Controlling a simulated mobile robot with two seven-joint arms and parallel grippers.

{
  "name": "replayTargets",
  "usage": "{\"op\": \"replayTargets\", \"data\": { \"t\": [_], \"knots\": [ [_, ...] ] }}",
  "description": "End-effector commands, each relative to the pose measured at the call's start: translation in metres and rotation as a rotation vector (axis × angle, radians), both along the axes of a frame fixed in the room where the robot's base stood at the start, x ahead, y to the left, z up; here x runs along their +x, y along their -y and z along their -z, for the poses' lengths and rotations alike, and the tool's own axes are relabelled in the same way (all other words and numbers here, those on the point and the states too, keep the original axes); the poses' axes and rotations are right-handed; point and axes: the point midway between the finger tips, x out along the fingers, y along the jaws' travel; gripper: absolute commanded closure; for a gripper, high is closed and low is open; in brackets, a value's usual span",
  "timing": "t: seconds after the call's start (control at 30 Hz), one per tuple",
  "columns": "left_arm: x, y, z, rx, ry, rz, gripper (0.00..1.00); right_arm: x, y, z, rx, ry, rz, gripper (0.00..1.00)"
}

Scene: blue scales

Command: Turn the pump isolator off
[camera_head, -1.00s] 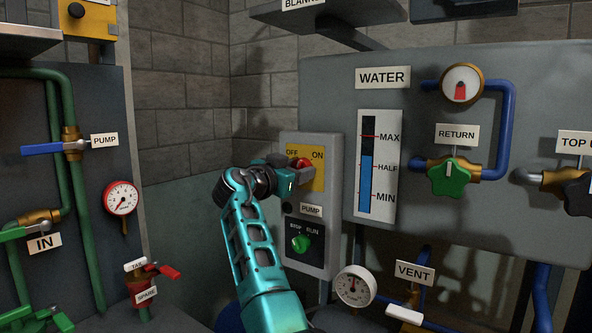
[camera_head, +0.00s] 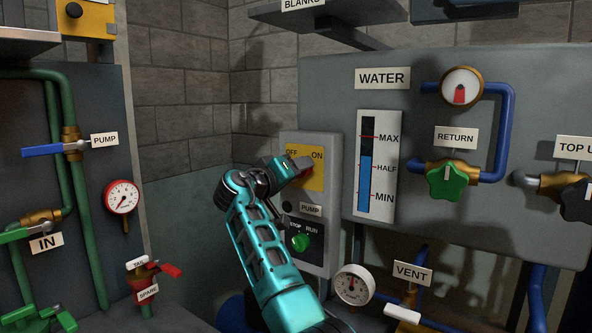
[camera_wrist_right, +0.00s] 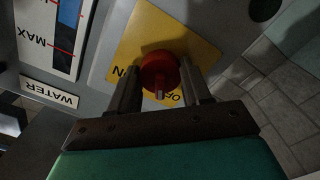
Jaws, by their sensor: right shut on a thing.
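The pump isolator is a red rotary knob (camera_wrist_right: 158,72) on a yellow plate (camera_head: 318,178) marked OFF and ON, above a PUMP label (camera_head: 311,210). My left gripper is not in view.
Below the isolator is a green STOP/RUN knob (camera_head: 300,242). To the right are the water gauge (camera_head: 378,165) and green RETURN valve (camera_head: 447,182). A dial gauge (camera_head: 354,285) stands below. Pipes and a blue lever (camera_head: 45,150) are on the left panel.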

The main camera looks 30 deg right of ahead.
Motion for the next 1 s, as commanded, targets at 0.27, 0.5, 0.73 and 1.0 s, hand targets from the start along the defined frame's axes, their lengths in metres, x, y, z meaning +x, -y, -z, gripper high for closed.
{"op": "replayTargets", "data": {
  "t": [0.27, 0.5, 0.73, 1.0],
  "knots": [
    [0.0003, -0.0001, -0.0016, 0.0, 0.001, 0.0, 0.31, 0.0, 0.0001, -0.001, -0.069, -0.161, -0.001, 0.82],
    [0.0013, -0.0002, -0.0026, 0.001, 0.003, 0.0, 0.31, 0.0, -0.0001, -0.001, -0.099, -0.234, -0.001, 0.82],
    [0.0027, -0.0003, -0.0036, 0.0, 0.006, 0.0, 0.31, 0.0, -0.0001, -0.0011, -0.107, -0.254, -0.001, 0.82],
    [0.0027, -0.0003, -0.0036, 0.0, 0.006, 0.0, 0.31, 0.0, -0.0001, -0.0011, -0.108, -0.256, -0.001, 0.82]
  ]
}}
